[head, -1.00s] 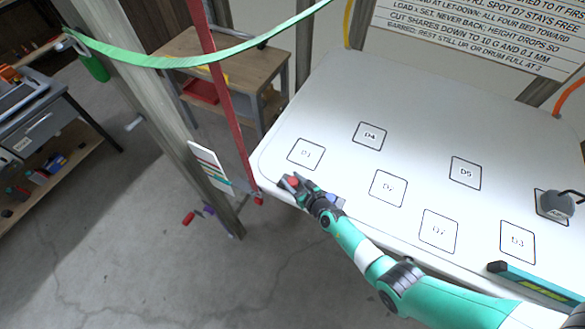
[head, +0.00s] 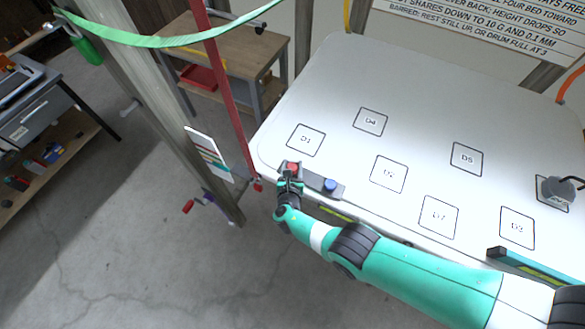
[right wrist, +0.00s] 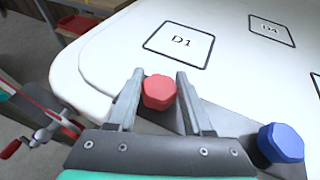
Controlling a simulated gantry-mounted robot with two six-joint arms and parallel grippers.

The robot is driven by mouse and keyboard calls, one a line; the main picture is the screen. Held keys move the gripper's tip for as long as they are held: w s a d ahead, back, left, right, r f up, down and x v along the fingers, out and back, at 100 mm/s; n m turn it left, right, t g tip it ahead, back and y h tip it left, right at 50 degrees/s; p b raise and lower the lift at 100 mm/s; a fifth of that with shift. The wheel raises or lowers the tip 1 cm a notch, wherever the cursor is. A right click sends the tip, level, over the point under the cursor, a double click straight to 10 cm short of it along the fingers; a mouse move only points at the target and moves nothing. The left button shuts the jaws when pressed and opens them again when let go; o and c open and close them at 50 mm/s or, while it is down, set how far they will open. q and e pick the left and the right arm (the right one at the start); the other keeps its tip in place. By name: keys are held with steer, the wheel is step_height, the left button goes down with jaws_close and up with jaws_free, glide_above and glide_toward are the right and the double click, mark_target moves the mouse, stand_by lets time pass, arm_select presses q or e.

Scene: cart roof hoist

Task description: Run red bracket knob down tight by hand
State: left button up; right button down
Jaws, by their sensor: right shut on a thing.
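The red knob (right wrist: 159,92) sits on a dark grey bracket (head: 316,182) at the near left edge of the white roof panel (head: 345,80). My right gripper (head: 291,168) is shut on the red knob; in the right wrist view its fingers (right wrist: 160,100) stand on either side of the knob. A blue knob (right wrist: 281,143) sits on the same bracket to the right, and also shows in the head view (head: 330,185). How tight the red knob sits cannot be seen. My left gripper is not in view.
Marked squares such as D1 (head: 306,140) cover the panel. A grey weight (head: 557,191) stands at the right, with a teal level (head: 535,270) on the near edge. A red strap (head: 225,90) and a wooden post (head: 165,130) stand left of the panel.

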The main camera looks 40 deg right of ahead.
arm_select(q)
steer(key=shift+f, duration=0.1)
arm_select(e)
steer(key=shift+r, duration=0.15)
steer(key=shift+c, duration=1.5)
jaws_free()
